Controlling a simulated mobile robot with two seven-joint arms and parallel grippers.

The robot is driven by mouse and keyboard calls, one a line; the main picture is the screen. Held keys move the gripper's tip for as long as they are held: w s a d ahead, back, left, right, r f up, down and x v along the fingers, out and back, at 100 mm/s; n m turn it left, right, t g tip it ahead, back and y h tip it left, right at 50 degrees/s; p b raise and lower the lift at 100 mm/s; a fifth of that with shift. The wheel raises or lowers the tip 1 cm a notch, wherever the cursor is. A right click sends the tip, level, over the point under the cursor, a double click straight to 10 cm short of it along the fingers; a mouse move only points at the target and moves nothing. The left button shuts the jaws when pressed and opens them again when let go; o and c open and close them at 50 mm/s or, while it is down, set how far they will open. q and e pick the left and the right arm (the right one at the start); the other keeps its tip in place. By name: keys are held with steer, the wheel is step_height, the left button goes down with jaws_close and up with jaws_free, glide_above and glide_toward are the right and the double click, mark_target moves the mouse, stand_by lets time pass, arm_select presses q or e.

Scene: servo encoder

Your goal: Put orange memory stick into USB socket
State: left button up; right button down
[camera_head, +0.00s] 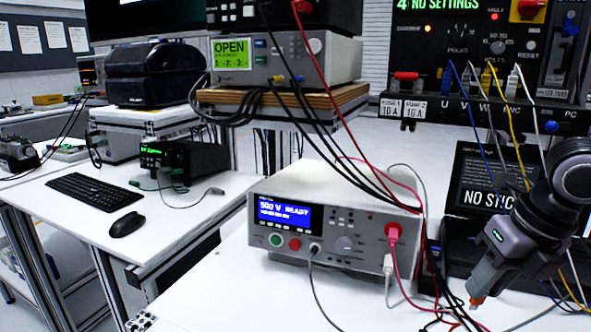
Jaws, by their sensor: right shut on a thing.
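My right gripper (476,294) comes in from the right and points down above the white table. I cannot make out the USB socket. My left gripper is not in view.
A white tester (335,222) reading "500 V READY" stands left of my right gripper. Red, pink and black cables (425,240) hang between them, close to the gripper. A keyboard (95,203) and mouse (126,224) lie on the left desk. The table's front left is clear.

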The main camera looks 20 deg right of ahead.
steer(key=w+a+f+m+g+h+p, duration=0.1)
steer(key=a+m, duration=0.4)
steer(key=m, duration=0.6)
steer(key=w+a+f+m+g+p, duration=0.2)
steer(key=w+a+m+g+p, duration=0.1)
steer(key=m, duration=0.8)
steer(key=w+a+f+m+g+h+p, duration=0.1)
steer(key=a+m+p, duration=0.3)
steer(key=a+m, duration=0.4)
steer(key=w+f+m, duration=0.1)
steer(key=m, duration=0.2)
steer(key=shift+m+g+h, duration=0.3)
steer(key=shift+m+g, duration=0.1)
steer(key=shift+w+a, duration=0.1)
steer(key=shift+r, duration=0.1)
